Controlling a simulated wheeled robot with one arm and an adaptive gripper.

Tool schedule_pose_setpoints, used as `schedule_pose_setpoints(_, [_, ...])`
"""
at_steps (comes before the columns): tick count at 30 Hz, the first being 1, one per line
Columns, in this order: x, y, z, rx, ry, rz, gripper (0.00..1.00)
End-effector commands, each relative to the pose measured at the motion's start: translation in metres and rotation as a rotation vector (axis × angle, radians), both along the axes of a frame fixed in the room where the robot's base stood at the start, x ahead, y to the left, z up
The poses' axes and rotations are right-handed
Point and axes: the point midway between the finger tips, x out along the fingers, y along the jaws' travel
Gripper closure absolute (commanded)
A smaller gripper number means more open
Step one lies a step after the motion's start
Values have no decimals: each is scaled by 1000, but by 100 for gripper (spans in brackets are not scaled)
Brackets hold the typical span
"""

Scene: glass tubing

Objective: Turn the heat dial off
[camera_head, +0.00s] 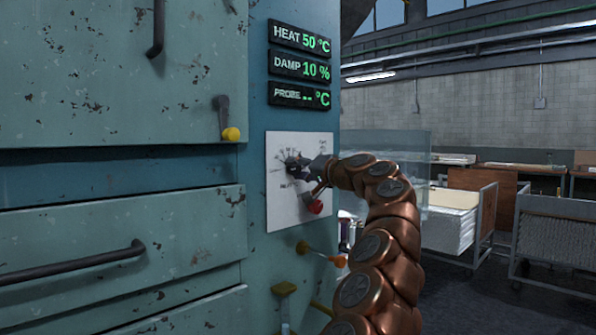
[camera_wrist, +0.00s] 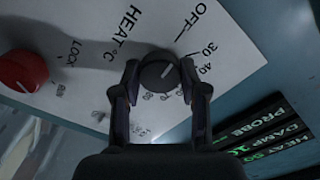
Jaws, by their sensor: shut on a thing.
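The heat dial (camera_wrist: 157,74) is a dark round knob on a white panel (camera_wrist: 235,45) marked "HEAT °C", with "OFF", 30, 40 and further numbers around it. My gripper (camera_wrist: 160,68) is shut on the dial, one finger on each side of it. A pale pointer line shows on the dial's face, on the side towards the numbers and away from "OFF". The HEAT display (camera_head: 301,39) reads 50 °C.
A red knob (camera_head: 315,207) marked "LOCK" in the wrist view sits below the dial. A glass-sided box and carts (camera_head: 482,228) stand to the right.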

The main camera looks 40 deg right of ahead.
Motion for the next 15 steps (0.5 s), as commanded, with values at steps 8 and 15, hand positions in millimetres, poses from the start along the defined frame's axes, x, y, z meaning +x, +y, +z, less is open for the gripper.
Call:
schedule_pose_setpoints(8, [1, 1, -2, -1, 5, 4, 92])
schedule_pose_setpoints(15, [1, 1, -1, 0, 3, 2, 34])
